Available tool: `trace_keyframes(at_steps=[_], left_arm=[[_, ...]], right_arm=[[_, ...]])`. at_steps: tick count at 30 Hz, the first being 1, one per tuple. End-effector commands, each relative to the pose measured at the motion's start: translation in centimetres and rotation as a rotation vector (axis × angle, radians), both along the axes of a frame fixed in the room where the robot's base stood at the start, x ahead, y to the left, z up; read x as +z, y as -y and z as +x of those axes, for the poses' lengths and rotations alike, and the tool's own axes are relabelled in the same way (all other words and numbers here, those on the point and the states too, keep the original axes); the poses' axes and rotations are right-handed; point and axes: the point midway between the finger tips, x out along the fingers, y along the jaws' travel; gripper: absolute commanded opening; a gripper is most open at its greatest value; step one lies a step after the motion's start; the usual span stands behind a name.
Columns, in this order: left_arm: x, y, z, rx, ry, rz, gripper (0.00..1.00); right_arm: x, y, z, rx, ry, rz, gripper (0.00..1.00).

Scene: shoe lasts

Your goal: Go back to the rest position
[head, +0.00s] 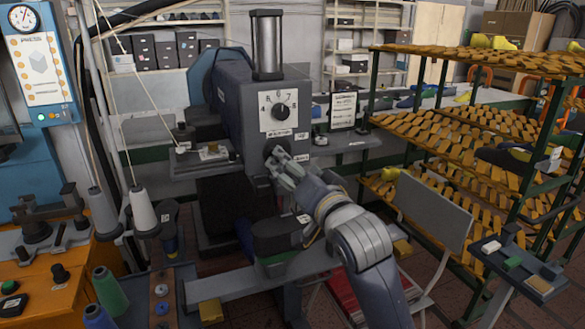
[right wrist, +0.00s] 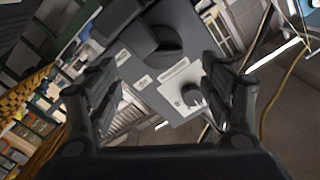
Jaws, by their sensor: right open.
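My right gripper (head: 284,168) is at the end of my right arm, which comes in from the lower right in the head view. It is in front of the grey machine (head: 235,95), just below its dial panel (head: 281,112). From the head view I cannot tell whether it touches the machine. In the right wrist view the two fingers of the right gripper (right wrist: 165,88) stand wide apart with nothing between them. Beyond them the machine (right wrist: 190,40) and its dial knob (right wrist: 191,95) show tilted. My left gripper is in neither view.
A green-framed rack (head: 527,183) with wooden slatted shelves stands at the right. An orange bench (head: 50,283) with tools and thread cones (head: 143,209) is at the left. A grey seat-like panel (head: 434,213) and a small tray (head: 519,268) are right of my arm.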

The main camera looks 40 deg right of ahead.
Motion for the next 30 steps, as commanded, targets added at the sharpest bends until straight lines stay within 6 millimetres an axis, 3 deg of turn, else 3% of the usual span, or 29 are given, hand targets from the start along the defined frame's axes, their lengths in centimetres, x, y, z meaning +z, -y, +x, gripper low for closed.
trace_keyframes(at_steps=[8,11,14,17,20,24,27,30], left_arm=[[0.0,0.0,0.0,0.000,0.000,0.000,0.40],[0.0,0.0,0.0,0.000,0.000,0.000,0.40],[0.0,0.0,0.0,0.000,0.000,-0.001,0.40],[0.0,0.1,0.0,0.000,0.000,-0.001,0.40],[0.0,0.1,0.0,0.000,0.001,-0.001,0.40],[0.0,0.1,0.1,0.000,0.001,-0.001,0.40],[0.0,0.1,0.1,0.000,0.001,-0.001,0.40],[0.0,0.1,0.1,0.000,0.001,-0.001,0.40]], right_arm=[[-0.1,0.0,0.0,0.001,-0.003,0.000,0.73],[-1.8,-0.5,0.0,0.009,-0.047,-0.016,0.73],[-6.2,-1.7,-0.4,0.031,-0.165,-0.063,0.73],[-12.6,-3.6,-1.7,0.078,-0.341,-0.138,0.73],[-19.3,-5.7,-4.3,0.148,-0.531,-0.222,0.73],[-27.8,-8.8,-9.7,0.279,-0.788,-0.332,0.73],[-32.3,-10.8,-14.1,0.383,-0.939,-0.396,0.73],[-35.6,-12.5,-18.2,0.483,-1.060,-0.444,0.73]])
